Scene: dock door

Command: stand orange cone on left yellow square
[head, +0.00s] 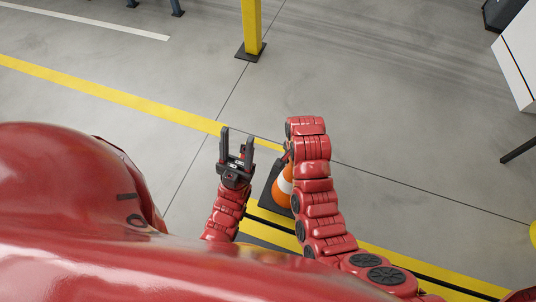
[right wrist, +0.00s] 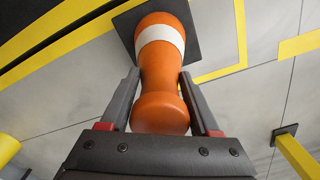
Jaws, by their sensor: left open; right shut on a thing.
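The orange cone (head: 283,190) with a white band and a dark square base shows in the head view, partly hidden behind my right arm. In the right wrist view the cone (right wrist: 160,70) sits between the fingers of my right gripper (right wrist: 160,76), which is shut on its narrow part. The cone's base points away from the wrist. I cannot tell whether the base touches the floor. My left gripper (head: 237,146) is open and empty, left of the cone. A yellow outline corner (right wrist: 241,40) lies on the floor beside the cone's base; I cannot tell which square it belongs to.
A yellow post (head: 252,28) on a dark foot stands beyond my grippers. A long yellow floor line (head: 110,95) runs in from the left. A white box-like object (head: 518,60) stands at the upper right. The grey floor between is clear.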

